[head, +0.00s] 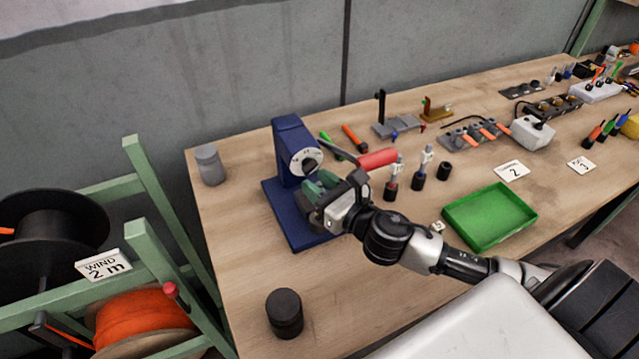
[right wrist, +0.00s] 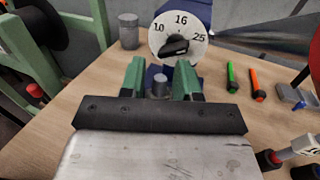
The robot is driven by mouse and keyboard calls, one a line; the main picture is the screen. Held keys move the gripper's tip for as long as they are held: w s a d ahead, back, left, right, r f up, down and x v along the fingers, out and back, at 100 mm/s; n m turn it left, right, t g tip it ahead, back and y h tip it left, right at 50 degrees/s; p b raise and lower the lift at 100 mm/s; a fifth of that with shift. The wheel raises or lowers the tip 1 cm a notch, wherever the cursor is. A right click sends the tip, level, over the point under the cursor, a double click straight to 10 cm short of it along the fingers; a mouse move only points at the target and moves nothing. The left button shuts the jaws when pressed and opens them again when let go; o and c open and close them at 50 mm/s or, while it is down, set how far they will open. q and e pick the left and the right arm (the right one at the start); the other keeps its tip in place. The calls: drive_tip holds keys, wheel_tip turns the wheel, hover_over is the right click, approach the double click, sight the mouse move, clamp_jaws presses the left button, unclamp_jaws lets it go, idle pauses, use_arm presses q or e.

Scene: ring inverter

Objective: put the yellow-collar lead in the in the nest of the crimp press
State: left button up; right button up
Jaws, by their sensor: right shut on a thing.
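The blue crimp press (head: 287,140) stands on the bench, with a round dial (right wrist: 178,38) marked 10, 16 and 25 on its face. My right gripper (head: 318,190), with green fingers, is low in front of this dial, over the press base. In the right wrist view, a small grey cylindrical piece (right wrist: 160,85) shows between the fingers. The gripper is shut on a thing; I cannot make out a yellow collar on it. The nest is hidden behind the gripper. A small pale, yellowish tag (head: 438,226) shows just behind my right arm. My left gripper is out of view.
A red-handled lever (head: 377,159) extends right from the press. Red-collar (head: 391,187) and blue-collar (head: 419,176) pieces stand upright beyond my arm. A green tray (head: 490,216) lies to the right. A black cylinder (head: 285,313) and grey cylinder (head: 210,165) flank the press.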

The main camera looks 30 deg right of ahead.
drive_tip(key=o, duration=1.1)
drive_tip(key=shift+f, duration=0.2)
drive_tip(key=shift+c, duration=0.2)
drive_tip(key=shift+r, duration=0.3)
drive_tip(key=shift+s+d+f, duration=0.1)
drive_tip(key=shift+s+f, duration=0.1)
drive_tip(key=shift+s, duration=0.05)
drive_tip(key=b+v, duration=0.3)
drive_tip(key=v, duration=0.8)
drive_tip(key=shift+s+b, duration=0.25)
drive_tip(key=shift+b, duration=0.05)
drive_tip(key=shift+d+r, duration=0.1)
drive_tip(key=shift+r, duration=0.05)
